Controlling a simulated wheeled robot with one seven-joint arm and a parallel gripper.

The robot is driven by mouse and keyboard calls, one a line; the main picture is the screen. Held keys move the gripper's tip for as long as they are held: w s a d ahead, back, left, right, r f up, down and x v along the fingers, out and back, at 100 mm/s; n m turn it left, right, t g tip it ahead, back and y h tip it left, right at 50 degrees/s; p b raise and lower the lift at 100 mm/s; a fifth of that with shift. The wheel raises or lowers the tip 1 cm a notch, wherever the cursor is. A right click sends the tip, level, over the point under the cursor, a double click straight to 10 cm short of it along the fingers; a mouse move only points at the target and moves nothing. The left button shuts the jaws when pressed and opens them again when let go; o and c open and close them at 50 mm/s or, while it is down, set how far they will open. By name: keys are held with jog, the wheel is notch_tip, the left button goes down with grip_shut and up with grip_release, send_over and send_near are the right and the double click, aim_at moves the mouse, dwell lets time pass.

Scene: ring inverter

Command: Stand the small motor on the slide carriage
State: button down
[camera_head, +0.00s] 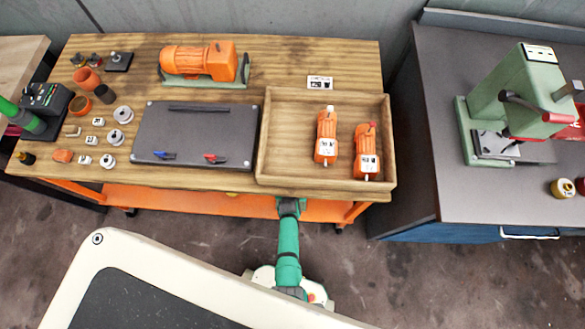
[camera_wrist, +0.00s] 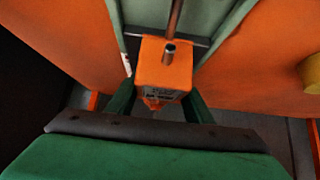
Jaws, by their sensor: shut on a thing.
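In the wrist view my gripper (camera_wrist: 160,97) is shut on an orange block with a printed label, which looks like a small motor (camera_wrist: 163,66). Its green fingers lie on both sides of the block. A metal rod runs from the top of the picture to the block's upper end; I cannot tell whether they join. A pale green channel-like part (camera_wrist: 203,47) is behind it; I cannot tell whether this belongs to the slide carriage or whether the motor touches it. My gripper is hidden in the head view. Two labelled orange motors (camera_head: 326,143) (camera_head: 367,158) lie in the wooden tray.
The wooden tray (camera_head: 390,140) is at the bench's right end. A large orange motor (camera_head: 187,60) on a green base stands behind a dark panel (camera_head: 190,128). A green press (camera_head: 515,90) stands on the right cabinet. Orange surfaces surround my gripper closely in the wrist view.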

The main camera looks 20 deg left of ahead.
jog(key=shift+w+r, duration=0.1)
jog(key=shift+w, duration=0.05)
jog(key=c, duration=0.8)
grip_release()
jog(key=shift+s, duration=0.25)
jog(key=shift+v, duration=5.25)
jog(key=s+d+r+m+t, duration=0.1)
jog(key=s+d+r+t, duration=0.1)
jog(key=s+d+r, duration=0.35)
jog(key=s+d+r+t, duration=0.1)
jog(key=s+d+r, duration=0.2)
jog(key=s+r, duration=0.55)
jog(key=s+d+r+t, duration=0.1)
jog(key=s+r, duration=0.1)
jog(key=r, duration=0.7)
jog(key=s+d+r+m+t+h, duration=0.1)
jog(key=s+r, duration=0.1)
jog(key=r, duration=0.7)
jog(key=s+d+r+m+t+h, duration=0.1)
jog(key=s+d+r, duration=0.1)
jog(key=r, duration=0.7)
jog(key=shift+s+r+t, duration=0.3)
jog(key=shift+s+t, duration=0.05)
jog(key=shift+t, duration=0.05)
